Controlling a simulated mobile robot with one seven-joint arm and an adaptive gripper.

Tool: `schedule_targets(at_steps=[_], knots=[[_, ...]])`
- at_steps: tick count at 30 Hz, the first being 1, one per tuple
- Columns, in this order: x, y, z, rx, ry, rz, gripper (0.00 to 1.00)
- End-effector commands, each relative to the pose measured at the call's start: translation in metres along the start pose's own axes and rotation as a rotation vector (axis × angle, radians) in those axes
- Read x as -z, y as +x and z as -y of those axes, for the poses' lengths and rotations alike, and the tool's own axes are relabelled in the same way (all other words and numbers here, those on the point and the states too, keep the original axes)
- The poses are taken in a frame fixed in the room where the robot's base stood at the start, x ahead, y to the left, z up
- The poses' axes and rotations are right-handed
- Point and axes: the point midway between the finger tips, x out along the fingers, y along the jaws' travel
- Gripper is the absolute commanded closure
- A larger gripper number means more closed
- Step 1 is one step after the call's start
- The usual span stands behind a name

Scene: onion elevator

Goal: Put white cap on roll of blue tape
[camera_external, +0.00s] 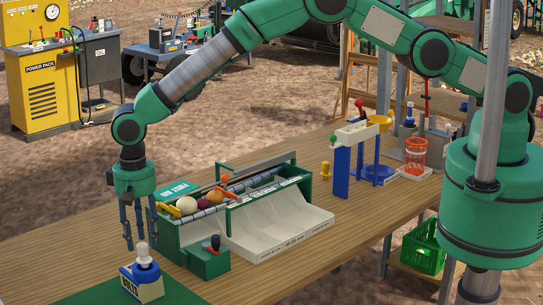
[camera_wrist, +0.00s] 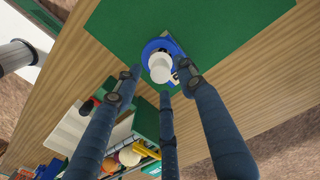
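A white cap (camera_external: 144,252) stands upright at the middle of the roll of blue tape (camera_external: 147,273), which sits on a small white and blue bolts box (camera_external: 150,290). In the wrist view the white cap (camera_wrist: 159,67) shows inside the blue ring (camera_wrist: 148,50); I cannot tell whether it rests on the roll or in its hole. My gripper (camera_external: 133,243) points down just left of and above the cap. Its three fingers are spread, and they also show in the wrist view (camera_wrist: 160,80) around the near side of the cap, with nothing held.
A green mat (camera_external: 100,295) lies under the box. A green and white sorting machine (camera_external: 250,215) with onions stands close to the right, a small green lever box (camera_external: 208,262) at its front. The table front is clear.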

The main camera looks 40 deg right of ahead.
Motion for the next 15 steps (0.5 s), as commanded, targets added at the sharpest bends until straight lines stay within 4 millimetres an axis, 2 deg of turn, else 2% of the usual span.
schedule_targets(at_steps=[9,15], knots=[[0.0,-0.05,0.001,0.002,0.0,-0.001,0.6],[0.0,-0.074,0.001,0.001,0.0,-0.001,0.6]])
